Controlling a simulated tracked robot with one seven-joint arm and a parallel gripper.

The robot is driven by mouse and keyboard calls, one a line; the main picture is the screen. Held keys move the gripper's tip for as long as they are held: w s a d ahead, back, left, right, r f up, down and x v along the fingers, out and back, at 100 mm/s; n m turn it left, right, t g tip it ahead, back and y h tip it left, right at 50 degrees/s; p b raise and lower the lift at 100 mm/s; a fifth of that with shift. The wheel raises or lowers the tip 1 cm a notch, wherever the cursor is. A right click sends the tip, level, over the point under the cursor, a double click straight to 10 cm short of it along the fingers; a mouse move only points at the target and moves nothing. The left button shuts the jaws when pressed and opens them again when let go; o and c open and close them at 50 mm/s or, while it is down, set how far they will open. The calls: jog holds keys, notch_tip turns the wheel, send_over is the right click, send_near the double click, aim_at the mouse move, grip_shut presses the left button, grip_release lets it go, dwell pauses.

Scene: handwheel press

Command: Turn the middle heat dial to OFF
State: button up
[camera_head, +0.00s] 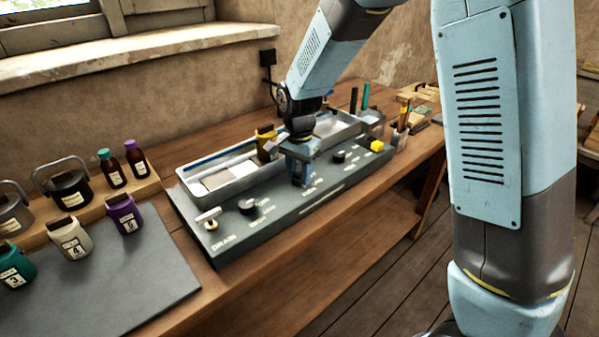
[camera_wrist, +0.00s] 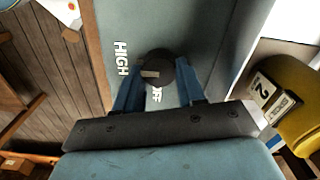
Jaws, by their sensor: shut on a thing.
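The middle heat dial (camera_wrist: 158,66) is a dark round knob on the grey control panel (camera_head: 222,243). In the wrist view my gripper (camera_wrist: 162,70) has its two blue fingers on either side of the dial and is shut on it. A pale mark on the dial points left in that view, toward the HIGH side. The HIGH label (camera_wrist: 120,58) is clear, and the OFF label (camera_wrist: 155,94) is partly hidden near the fingers. In the head view my gripper (camera_head: 298,176) comes down on the panel's middle and hides this dial.
Other dark dials stand to the left (camera_head: 248,207) and right (camera_head: 338,157). A white DRAIN handle (camera_head: 207,215) and a yellow knob (camera_head: 377,146) are at the panel's ends. A yellow container (camera_wrist: 300,95) and the grey trough (camera_head: 203,170) lie close behind my gripper.

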jog(key=shift+n, duration=0.3)
jog(key=n, duration=0.3)
jog(key=shift+w+n, duration=0.1)
jog(key=shift+n, duration=0.2)
jog(key=n, duration=0.4)
jog(key=shift+a, duration=0.15)
jog(key=n, duration=0.9)
jog(key=shift+a+n, duration=0.1)
jog(key=shift+n, duration=0.2)
jog(key=o, duration=1.1)
jog(key=shift+c, duration=0.2)
